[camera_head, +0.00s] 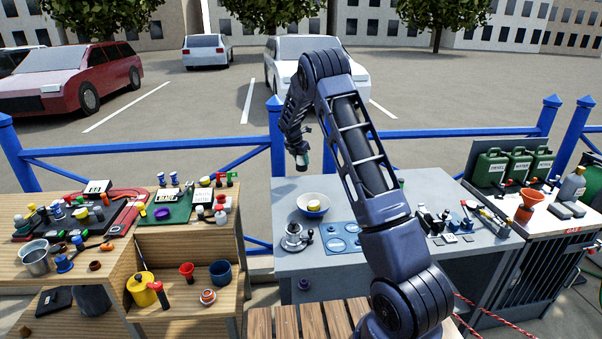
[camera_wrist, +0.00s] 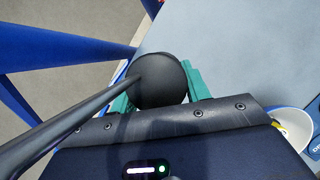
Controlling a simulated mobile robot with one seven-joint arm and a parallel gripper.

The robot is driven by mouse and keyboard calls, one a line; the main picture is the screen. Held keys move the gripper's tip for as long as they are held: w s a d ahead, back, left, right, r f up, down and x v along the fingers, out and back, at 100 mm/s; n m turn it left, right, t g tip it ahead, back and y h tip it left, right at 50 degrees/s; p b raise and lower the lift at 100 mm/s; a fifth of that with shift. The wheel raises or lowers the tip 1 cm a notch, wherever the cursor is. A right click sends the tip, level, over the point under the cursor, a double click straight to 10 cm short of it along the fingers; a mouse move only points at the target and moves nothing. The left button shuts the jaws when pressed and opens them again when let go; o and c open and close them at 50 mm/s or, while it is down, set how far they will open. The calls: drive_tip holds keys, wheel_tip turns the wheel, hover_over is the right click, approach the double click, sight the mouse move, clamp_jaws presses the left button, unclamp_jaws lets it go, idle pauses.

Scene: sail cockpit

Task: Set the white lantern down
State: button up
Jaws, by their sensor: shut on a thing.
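My gripper (camera_head: 304,138) is in the air over the back of the grey bench (camera_head: 290,189), near the blue rail. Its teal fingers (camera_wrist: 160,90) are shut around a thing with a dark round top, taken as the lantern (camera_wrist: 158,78). A long dark rod crosses from its top to the lower left. The lantern (camera_head: 302,161) shows small and dark below my gripper in the head view. No clear white shows on it, and its lower part is hidden in the wrist view. Whether it touches the bench cannot be told.
A white bowl (camera_head: 304,210) with a yellow thing stands on the bench, in front of my gripper. A metal winch (camera_head: 296,238) and a blue mat (camera_head: 341,243) lie nearer. The back left benchtop is clear. A blue fence (camera_head: 277,150) runs behind. Tools crowd the right.

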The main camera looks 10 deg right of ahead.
drive_tip(key=shift+f, duration=3.4)
drive_tip(key=shift+f, duration=0.1)
drive_tip(key=o, duration=1.1)
